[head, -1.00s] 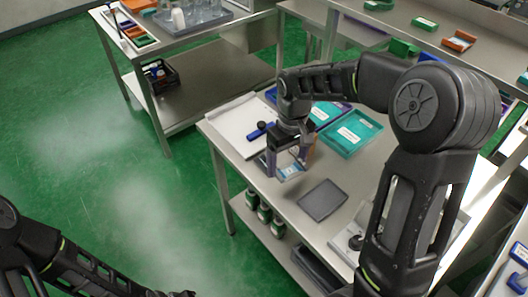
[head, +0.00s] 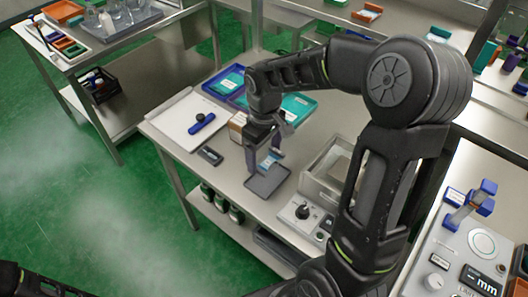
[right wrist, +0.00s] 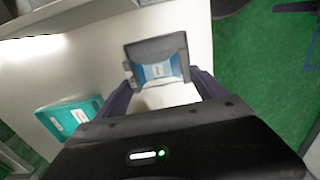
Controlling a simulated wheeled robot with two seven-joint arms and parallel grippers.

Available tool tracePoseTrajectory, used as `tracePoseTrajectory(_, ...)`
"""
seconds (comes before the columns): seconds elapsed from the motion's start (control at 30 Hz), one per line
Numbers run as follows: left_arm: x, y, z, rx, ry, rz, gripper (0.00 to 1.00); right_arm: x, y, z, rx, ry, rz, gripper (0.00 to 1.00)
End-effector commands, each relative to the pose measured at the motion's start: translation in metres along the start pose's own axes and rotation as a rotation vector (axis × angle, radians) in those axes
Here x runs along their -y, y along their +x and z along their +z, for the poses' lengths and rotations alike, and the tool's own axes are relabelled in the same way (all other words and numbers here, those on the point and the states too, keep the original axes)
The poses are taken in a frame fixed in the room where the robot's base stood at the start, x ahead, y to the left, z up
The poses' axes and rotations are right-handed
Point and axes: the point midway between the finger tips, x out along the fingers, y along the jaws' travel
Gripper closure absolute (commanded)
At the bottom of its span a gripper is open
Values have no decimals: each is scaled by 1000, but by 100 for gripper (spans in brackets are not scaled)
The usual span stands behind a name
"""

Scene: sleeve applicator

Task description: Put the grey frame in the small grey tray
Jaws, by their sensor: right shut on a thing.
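My right gripper (head: 264,156) points down over the far part of the small grey tray (head: 266,184), which lies flat on the steel table. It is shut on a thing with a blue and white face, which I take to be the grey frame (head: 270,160). In the right wrist view the blue and white face (right wrist: 158,71) shows beyond the purple fingers (right wrist: 162,88), with grey around it. There I cannot cleanly part the frame's grey from the tray's, nor tell whether they touch. My left gripper is out of view.
A white board with a blue tool (head: 202,123) and a small dark device (head: 210,155) lie left of the tray. Teal trays (head: 297,106) and a cardboard box (head: 237,125) are behind. A clear-walled bin (head: 325,172) and a knobbed box (head: 303,212) stand to the right.

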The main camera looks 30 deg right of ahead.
Motion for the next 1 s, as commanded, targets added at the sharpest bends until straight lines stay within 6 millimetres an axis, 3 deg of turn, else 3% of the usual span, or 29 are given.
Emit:
tracePoseTrajectory(0.5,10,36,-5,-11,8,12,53,0,55,0,1,0,0,64)
tracePoseTrajectory(1.0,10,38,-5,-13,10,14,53,0,60,0,1,0,0,64)
